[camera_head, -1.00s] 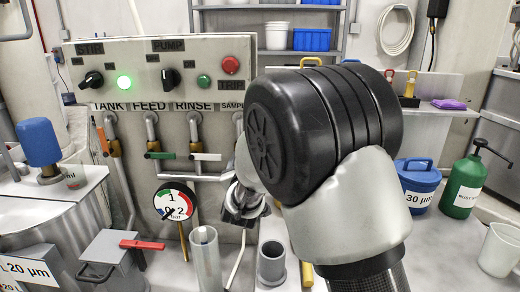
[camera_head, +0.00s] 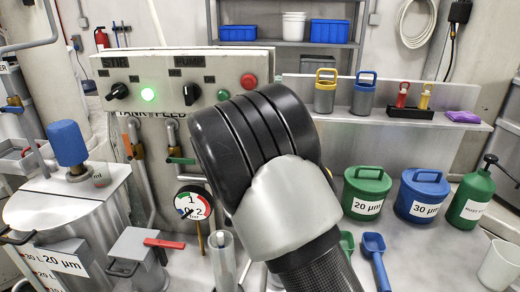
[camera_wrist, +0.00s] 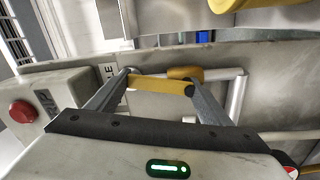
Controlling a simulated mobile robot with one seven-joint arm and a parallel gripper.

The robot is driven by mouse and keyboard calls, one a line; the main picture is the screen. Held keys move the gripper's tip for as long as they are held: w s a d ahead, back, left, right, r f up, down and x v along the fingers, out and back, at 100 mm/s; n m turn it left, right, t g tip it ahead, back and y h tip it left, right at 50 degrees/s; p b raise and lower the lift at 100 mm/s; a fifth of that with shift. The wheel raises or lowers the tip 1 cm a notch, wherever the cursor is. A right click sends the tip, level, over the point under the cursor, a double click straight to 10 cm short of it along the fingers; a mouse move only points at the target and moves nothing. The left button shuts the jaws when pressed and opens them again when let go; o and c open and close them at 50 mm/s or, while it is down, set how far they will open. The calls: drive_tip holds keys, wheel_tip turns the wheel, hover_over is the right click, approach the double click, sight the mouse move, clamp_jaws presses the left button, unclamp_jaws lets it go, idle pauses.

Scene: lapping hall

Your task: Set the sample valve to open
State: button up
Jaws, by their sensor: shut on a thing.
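In the wrist view my gripper (camera_wrist: 158,83) is shut on a yellow lever (camera_wrist: 155,84), which spans the gap between its two fingertips. A brass-coloured fitting and a grey pipe (camera_wrist: 237,98) sit just beyond the lever. This appears to be the sample valve; its label is mostly hidden, with only a final E (camera_wrist: 110,72) showing. In the head view my black and grey arm hides the gripper, the sample valve and the rinse valve. The feed valve's green handle (camera_head: 181,160) shows left of my arm.
The control box (camera_head: 130,72) with knobs and a red button (camera_head: 248,80) stands above the valves. A pressure gauge (camera_head: 192,205) is below. A shelf (camera_head: 345,114) crosses behind.

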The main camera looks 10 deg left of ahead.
drive_tip(key=shift+a+r+n+p, duration=0.2)
drive_tip(key=shift+a+n+p, duration=0.25)
drive_tip(key=shift+n, duration=0.45)
drive_tip(key=shift+d, duration=0.1)
drive_tip(key=o, duration=1.5)
drive_tip(key=shift+f, duration=0.1)
drive_tip(key=s+p, duration=0.1)
drive_tip(key=s, duration=1.6)
drive_tip(key=shift+s, duration=0.15)
